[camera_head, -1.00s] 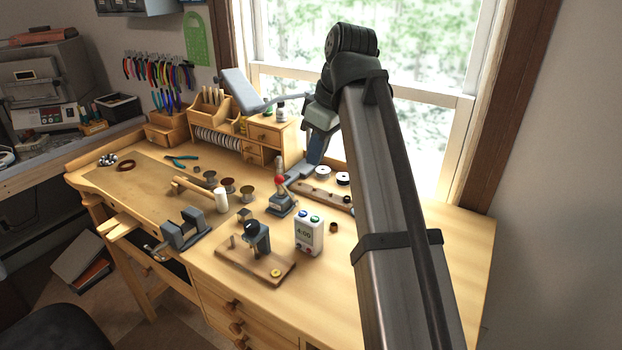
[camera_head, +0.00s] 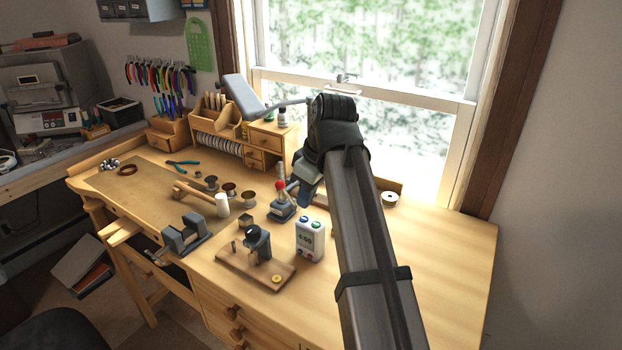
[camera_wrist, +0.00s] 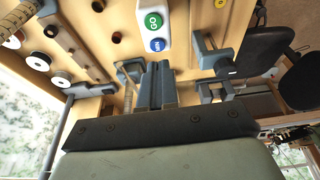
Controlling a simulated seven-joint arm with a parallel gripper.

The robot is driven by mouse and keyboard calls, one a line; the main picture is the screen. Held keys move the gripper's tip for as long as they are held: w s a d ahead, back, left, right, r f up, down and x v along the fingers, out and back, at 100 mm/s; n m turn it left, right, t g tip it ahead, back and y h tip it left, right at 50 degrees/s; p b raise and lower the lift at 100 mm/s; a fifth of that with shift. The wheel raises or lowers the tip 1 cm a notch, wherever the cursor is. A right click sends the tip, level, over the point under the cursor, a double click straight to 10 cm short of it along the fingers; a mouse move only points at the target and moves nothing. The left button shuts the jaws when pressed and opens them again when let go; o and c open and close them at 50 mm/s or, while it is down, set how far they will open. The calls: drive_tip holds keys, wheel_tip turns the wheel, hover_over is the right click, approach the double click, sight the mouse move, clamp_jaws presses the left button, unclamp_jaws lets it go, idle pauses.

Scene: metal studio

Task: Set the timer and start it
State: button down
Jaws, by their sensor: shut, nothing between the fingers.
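The timer (camera_head: 310,240) is a white upright box on the bench with a blue and a green button on top and a small display on its front. The digits are too small to read surely. In the wrist view the timer (camera_wrist: 155,22) is at the top, its green button marked GO and the blue one closer to my fingers. My gripper (camera_wrist: 157,68) is shut and empty, its fingertips pointing toward the timer and apart from it in the picture. In the head view my arm partly hides the gripper, just behind the timer.
A small press with a red knob (camera_head: 281,186) stands left of my gripper. A wooden board with a dark fixture (camera_head: 258,245) lies left of the timer. White-topped spools (camera_wrist: 60,80) stand nearby.

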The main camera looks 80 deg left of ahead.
sight(304, 220)
drive_tip(key=shift+f, duration=1.7)
drive_tip(key=shift+d+f, duration=0.3)
drive_tip(key=shift+f, duration=0.65)
drive_tip(key=shift+d, duration=0.1)
drive_tip(key=shift+r, duration=0.5)
drive_tip(key=r, duration=0.4)
drive_tip(key=shift+a+r, duration=0.25)
drive_tip(key=shift+r, duration=0.15)
drive_tip(key=v, duration=0.9)
drive_tip(key=shift+r, duration=0.3)
